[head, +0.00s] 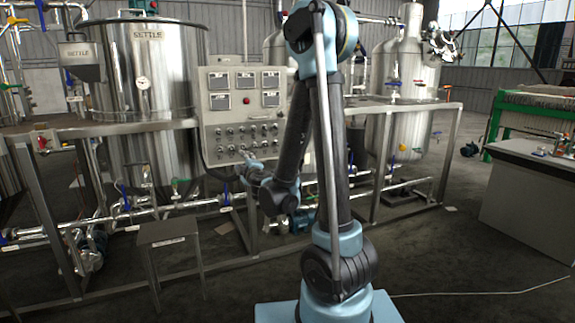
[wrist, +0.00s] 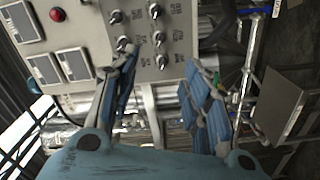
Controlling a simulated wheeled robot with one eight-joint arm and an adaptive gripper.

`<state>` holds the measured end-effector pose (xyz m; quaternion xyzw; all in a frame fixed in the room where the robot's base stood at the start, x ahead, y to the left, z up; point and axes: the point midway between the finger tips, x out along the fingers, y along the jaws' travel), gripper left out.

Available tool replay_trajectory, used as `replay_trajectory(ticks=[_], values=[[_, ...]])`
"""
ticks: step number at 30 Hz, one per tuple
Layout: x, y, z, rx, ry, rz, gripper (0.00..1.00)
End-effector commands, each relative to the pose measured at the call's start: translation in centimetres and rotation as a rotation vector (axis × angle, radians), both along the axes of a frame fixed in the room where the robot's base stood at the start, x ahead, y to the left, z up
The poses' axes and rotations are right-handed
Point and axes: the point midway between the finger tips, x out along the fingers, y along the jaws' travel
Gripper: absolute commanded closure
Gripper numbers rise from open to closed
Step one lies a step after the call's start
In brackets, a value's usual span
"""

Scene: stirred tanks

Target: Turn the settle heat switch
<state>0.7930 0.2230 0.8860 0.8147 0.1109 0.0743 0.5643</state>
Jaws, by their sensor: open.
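The grey control panel (head: 212,131) stands beside the tank marked SETTLE and carries rows of small dark switches. In the wrist view the panel (wrist: 88,47) appears turned on its side, with several black-and-silver knob switches. Their labels are too small to read, so I cannot tell which is the settle heat switch. My gripper (head: 244,157) is at the panel's lower edge. In the wrist view my gripper (wrist: 160,62) is open, its fingers wide apart. One knob switch (wrist: 162,61) shows between the fingertips; another is partly hidden by the left finger. Contact cannot be told.
The steel SETTLE tank (head: 150,70) is left of the panel. Pipes and a metal frame (head: 100,128) run below and around it. A small stool (head: 167,232) stands in front. A grey bench (head: 530,190) is at the right. The floor between is mostly clear.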

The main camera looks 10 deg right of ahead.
Motion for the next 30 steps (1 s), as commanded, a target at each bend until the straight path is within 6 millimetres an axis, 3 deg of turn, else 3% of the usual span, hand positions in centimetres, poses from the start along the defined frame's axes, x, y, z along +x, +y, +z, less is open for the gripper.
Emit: replay_trajectory(ticks=[13, 30], values=[[0.0, -7.2, 1.3, 0.117, 0.085, -0.196, 0.57], [-2.4, -15.2, 1.0, 0.252, 0.222, -0.423, 0.57]])
